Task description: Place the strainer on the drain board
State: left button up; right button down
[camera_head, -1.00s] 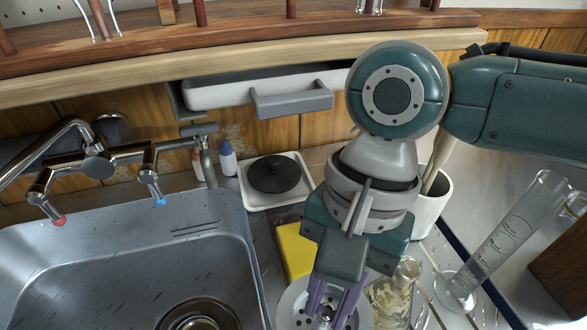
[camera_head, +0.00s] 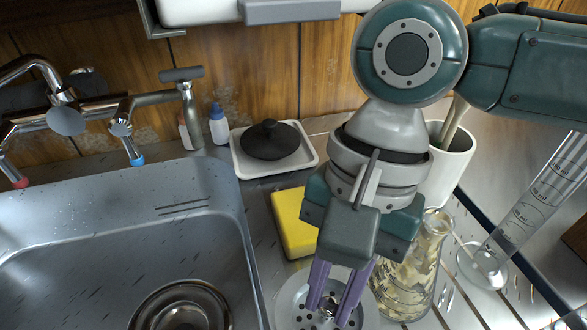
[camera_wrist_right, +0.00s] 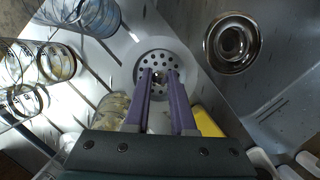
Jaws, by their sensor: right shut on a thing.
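The strainer (camera_head: 290,306) is a round pale metal disc with several holes and a small central knob. My right gripper (camera_head: 328,310) has its purple fingers shut on the knob. In the right wrist view the strainer (camera_wrist_right: 147,60) lies flat across the fingertips, over the grooved drain board (camera_wrist_right: 115,62). I cannot tell whether the strainer touches the board. The drain board (camera_head: 452,300) is metal with long slots, right of the sink. The fingers and the lower picture edge hide part of the strainer in the head view. My left gripper is not in view.
The sink (camera_head: 95,235) with its round drain (camera_head: 182,308) is at the left. A yellow sponge (camera_head: 290,225) and a glass flask (camera_head: 408,275) with pale pieces stand close to the gripper. A graduated cylinder (camera_head: 535,200), white pot (camera_head: 452,165) and dish with black lid (camera_head: 270,140) stand around.

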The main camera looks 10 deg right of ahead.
jog(key=shift+f, duration=0.15)
dwell(0.3)
jog(key=shift+f, duration=0.4)
jog(key=c, duration=0.7)
grip_release()
